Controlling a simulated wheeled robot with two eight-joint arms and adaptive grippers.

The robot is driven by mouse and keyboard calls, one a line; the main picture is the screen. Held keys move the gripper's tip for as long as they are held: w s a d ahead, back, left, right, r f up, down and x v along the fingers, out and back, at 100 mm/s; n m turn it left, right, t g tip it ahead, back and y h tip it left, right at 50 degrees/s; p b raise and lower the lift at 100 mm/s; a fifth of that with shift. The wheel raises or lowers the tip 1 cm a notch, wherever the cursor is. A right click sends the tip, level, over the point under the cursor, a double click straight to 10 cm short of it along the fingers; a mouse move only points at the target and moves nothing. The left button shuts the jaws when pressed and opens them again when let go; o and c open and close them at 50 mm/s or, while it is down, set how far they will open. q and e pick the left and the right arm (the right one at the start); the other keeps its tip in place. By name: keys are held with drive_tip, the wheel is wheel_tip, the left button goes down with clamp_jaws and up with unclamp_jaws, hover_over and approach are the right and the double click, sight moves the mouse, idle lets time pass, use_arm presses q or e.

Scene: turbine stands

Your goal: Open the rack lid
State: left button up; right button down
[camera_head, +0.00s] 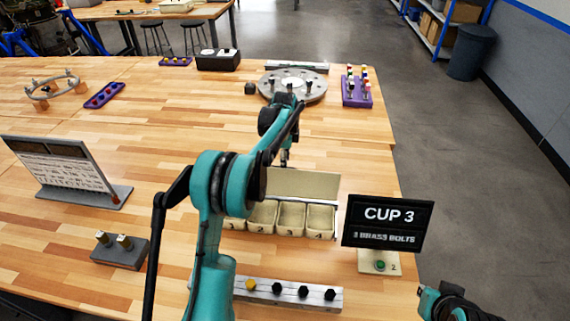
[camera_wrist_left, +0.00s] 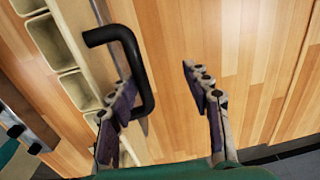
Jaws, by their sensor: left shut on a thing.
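The rack is a row of cream numbered cups (camera_head: 291,217) in the middle of the table, uncovered from above. Its cream lid (camera_head: 310,184) stands raised along the far side of the cups. My left gripper (camera_head: 284,158) is at the lid's far side. In the left wrist view, a black U-shaped handle (camera_wrist_left: 147,83) rises from the lid edge. The left gripper (camera_wrist_left: 160,88) is on this handle, one finger inside its loop and the other beyond the bar. The exact contact is hard to see. Only part of my right arm shows at the lower right; its fingers are out of frame.
A sign (camera_head: 388,214) reading "CUP 3" and brass bolts stands right of the rack, above a green button (camera_head: 380,266). A metal bar (camera_head: 291,293) with several bolts lies in front. A grey round plate (camera_head: 293,84) is behind. Clear wood lies between.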

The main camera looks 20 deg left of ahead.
use_arm(q)
wheel_tip(320, 180, up, 11)
drive_tip(key=shift+s, duration=0.35)
drive_tip(key=shift+s+d, duration=0.1)
drive_tip(key=shift+d, duration=0.05)
drive_tip(key=s+d+n+t+b, duration=0.2)
drive_tip(key=s+d+n+b, duration=0.15)
drive_tip(key=s, duration=0.45)
drive_tip(key=s+d+n+t+b, duration=0.1)
drive_tip(key=s+d+n+b, duration=0.2)
drive_tip(key=s, duration=0.5)
drive_tip(key=s+d+f+n+t+b, duration=0.1)
drive_tip(key=s+d+f+n, duration=0.1)
drive_tip(key=s+f+n, duration=0.2)
drive_tip(key=s+d+f+n+t+b, duration=0.2)
drive_tip(key=s+f+n, duration=0.2)
drive_tip(key=s+f, duration=0.5)
drive_tip(key=s, duration=0.4)
drive_tip(key=shift+s+d+f, duration=0.2)
drive_tip(key=shift+d+f, duration=0.05)
drive_tip(key=shift+f, duration=0.15)
